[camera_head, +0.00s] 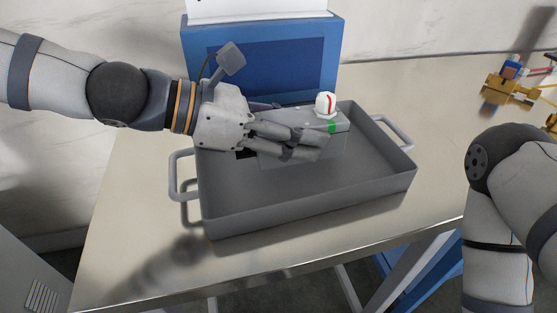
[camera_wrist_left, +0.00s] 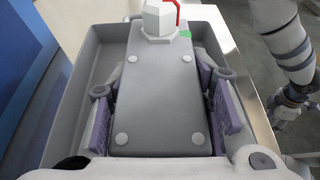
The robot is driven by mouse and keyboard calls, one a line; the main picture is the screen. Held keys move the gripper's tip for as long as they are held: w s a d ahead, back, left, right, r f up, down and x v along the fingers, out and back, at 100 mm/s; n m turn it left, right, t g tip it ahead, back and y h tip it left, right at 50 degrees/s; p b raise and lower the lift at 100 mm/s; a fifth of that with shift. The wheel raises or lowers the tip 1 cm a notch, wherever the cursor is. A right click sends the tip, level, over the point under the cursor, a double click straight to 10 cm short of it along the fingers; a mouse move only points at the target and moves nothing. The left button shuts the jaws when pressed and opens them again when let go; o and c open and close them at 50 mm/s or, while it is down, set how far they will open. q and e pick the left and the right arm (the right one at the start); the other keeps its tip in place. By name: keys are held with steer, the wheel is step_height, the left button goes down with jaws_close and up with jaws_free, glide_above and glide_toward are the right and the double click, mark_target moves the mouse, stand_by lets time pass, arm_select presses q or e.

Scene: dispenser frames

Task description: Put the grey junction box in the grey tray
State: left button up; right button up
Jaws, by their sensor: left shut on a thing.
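The grey junction box (camera_head: 338,127) is a long grey block with a white knob marked red and a green patch at one end. My left gripper (camera_head: 305,146) is shut on its sides. The left wrist view shows the box (camera_wrist_left: 161,90) lengthwise between the purple-padded fingers (camera_wrist_left: 163,108), with round pale studs on its face. The box is over the back part of the grey tray (camera_head: 300,212), within its outline. I cannot tell whether it touches the tray floor. The tray also shows around the box in the left wrist view (camera_wrist_left: 72,100).
The tray stands on a pale table (camera_head: 125,205) with a handle at each end. A blue box-like unit (camera_head: 195,60) stands behind it. Yellow parts (camera_head: 507,90) lie at the far right. My right arm is at the right edge. The table left of the tray is clear.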

arm_select(q)
steer(key=w+d+r, duration=0.3)
steer(key=d+r, duration=0.6)
steer(key=d, duration=0.4)
steer(key=w+a+f, duration=0.1)
steer(key=a+f, duration=0.2)
steer(key=a, duration=0.1)
steer(key=a+f+b, duration=0.1)
steer(key=a+f, duration=0.2)
steer(key=a, duration=0.1)
steer(key=w+a+f, duration=0.1)
steer(key=a+f, duration=0.1)
steer(key=a, duration=0.3)
steer(key=shift+w+f, duration=0.35)
steer(key=shift+f, duration=0.05)
steer(key=f, duration=0.2)
steer(key=f+b, duration=0.1)
steer(key=shift+a+f, duration=0.2)
steer(key=shift+a, duration=0.1)
arm_select(e)
steer(key=s+f+g, duration=0.1)
steer(key=s+f, duration=0.1)
steer(key=shift+s+d+f, duration=0.15)
steer(key=shift+s+f, duration=0.2)
steer(key=shift+s, duration=0.05)
